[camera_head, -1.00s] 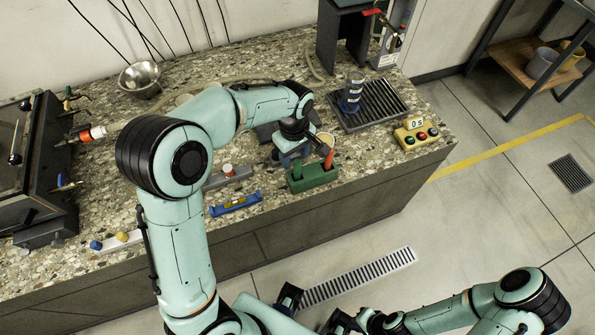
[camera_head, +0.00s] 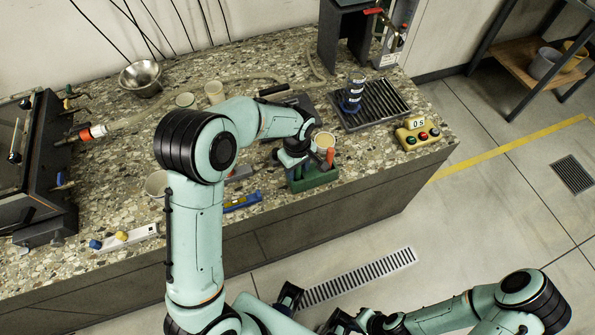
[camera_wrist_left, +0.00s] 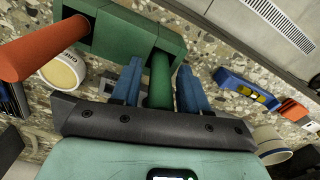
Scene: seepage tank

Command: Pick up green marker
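The green marker (camera_wrist_left: 160,80) stands in the green holder block (camera_wrist_left: 120,35), which also shows in the head view (camera_head: 318,180). An orange-red marker (camera_head: 330,157) stands in the same block, and it is large at the left of the wrist view (camera_wrist_left: 30,50). My left gripper (camera_head: 297,172) is over the left part of the block. In the wrist view its blue fingers (camera_wrist_left: 160,88) are on either side of the green marker, with narrow gaps beside it. The marker is hidden by the gripper in the head view. My right gripper (camera_head: 338,321) is low at the bottom, its opening unclear.
A blue level (camera_head: 242,202) lies left of the block and shows in the wrist view (camera_wrist_left: 245,88). A button box (camera_head: 416,133) and a drain grate (camera_head: 385,110) are to the right. Cups and a metal bowl (camera_head: 140,77) stand further back. The counter's front edge is close.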

